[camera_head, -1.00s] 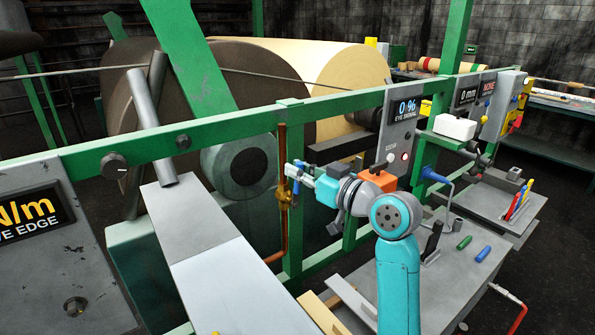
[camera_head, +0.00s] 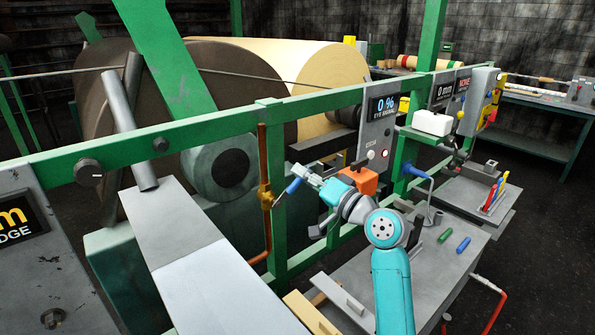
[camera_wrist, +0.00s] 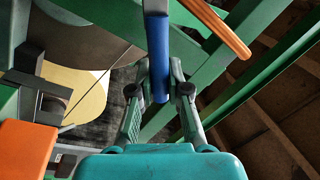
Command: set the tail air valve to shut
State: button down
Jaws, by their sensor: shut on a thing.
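The tail air valve is a brass valve (camera_head: 265,194) on an upright copper pipe (camera_head: 263,150) at the green frame. Its lever with a blue handle (camera_head: 292,187) slants up to the right from the valve body, away from the pipe. My gripper (camera_head: 305,179) is shut on the outer part of the handle. In the wrist view the blue handle (camera_wrist: 157,50) runs down between my two fingers (camera_wrist: 159,88), with one finger on each side. The copper pipe (camera_wrist: 220,25) shows at the upper right there. The valve body is not clear in the wrist view.
A green rail (camera_head: 215,117) crosses above my gripper. An orange box (camera_head: 362,181) and a grey "0 %" panel (camera_head: 379,125) stand close to the right. A grey bench (camera_head: 455,265) with markers lies below right. A large roll (camera_head: 290,70) is behind the rail.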

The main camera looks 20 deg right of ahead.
notch_tip(320, 180, down, 6)
jog(key=d+m+t+h, duration=0.1)
jog(key=m+h, duration=0.1)
jog(key=m, duration=0.6)
jog(key=shift+w+d+r+m, duration=0.15)
jog(key=shift+w+d+m, duration=0.15)
jog(key=shift+d+m, duration=0.1)
jog(key=c, duration=1.1)
grip_release()
jog(key=shift+c, duration=0.2)
jog(key=v, duration=1.2)
jog(key=shift+a, duration=0.1)
